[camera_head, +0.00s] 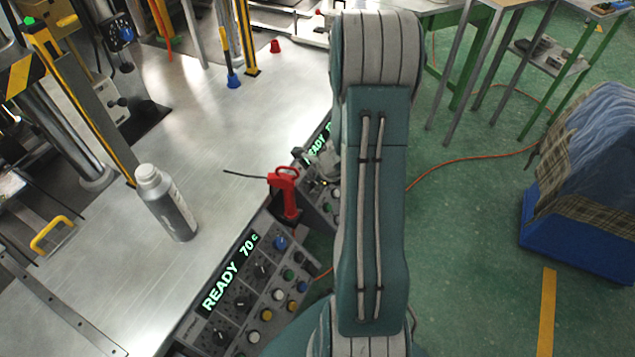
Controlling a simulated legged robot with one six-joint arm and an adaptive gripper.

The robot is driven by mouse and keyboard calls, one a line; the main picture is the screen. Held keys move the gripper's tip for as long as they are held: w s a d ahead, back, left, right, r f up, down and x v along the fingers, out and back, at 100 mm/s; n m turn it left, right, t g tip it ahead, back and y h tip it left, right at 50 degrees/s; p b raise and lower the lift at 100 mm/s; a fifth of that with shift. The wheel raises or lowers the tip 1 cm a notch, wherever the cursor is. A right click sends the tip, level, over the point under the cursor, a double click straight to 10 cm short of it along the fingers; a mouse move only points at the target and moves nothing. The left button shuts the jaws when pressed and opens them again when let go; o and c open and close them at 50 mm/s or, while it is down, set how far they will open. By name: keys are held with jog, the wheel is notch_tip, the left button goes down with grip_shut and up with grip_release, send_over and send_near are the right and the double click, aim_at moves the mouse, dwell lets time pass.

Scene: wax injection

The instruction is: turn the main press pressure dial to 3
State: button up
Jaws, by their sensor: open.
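A sloped control panel with a green "READY 70 C" display (230,272) runs along the table's front edge. It carries several black dials (262,270) and coloured buttons. The labels are too small to read, so I cannot tell which dial is the main press pressure dial or its setting. A second panel with a green display (317,143) is partly hidden behind my arm. Grey finger parts of my gripper (318,170) seem to show just left of my arm, over this second panel. The gripper is open, and most of it is hidden.
A red-handled tool (284,190) stands between the panels, with a dark wire beside it. A grey bottle (167,205) stands on the metal table (120,265). A blue bin (575,235) with cloth is at right. Green floor lies between.

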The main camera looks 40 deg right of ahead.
grip_shut()
jog(key=shift+n+t+h, duration=0.4)
jog(key=shift+n+h, duration=0.2)
jog(key=shift+n, duration=0.6)
grip_release()
jog(key=shift+s+r, duration=0.1)
jog(key=v, duration=1.1)
jog(key=shift+r, duration=0.3)
jog(key=shift+s+a, duration=0.1)
dwell(0.4)
